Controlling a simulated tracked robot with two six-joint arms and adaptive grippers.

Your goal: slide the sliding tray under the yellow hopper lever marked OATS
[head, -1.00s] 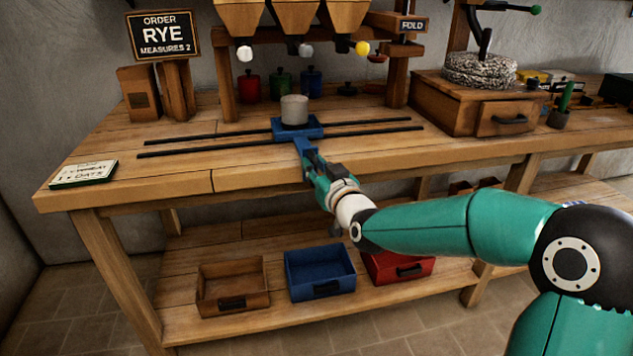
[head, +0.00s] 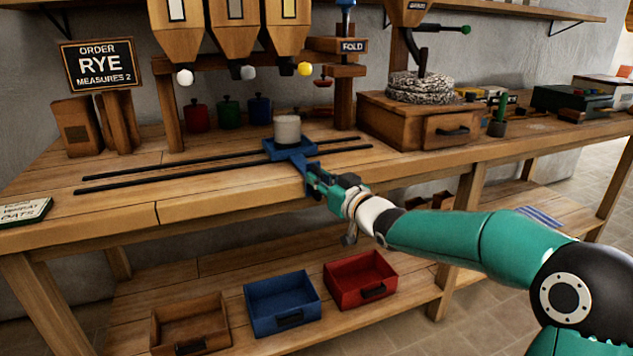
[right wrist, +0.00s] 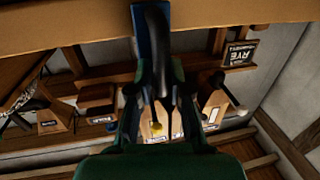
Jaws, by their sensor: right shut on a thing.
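The blue sliding tray (head: 272,152) sits on two dark rails on the bench, right of their middle, with a pale grey cup (head: 287,130) standing on it. My right gripper (head: 313,174) is shut on the tray's blue handle (head: 300,161) at the bench's front edge. My left gripper is out of view.
A white lever (head: 184,77) and a grey-white lever (head: 248,73) hang left of the yellow one. The rails (head: 130,183) are clear left of the tray. A wooden mill box (head: 400,122) stands to the right. Several drawers lie on the lower shelf, including a blue one (head: 283,302).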

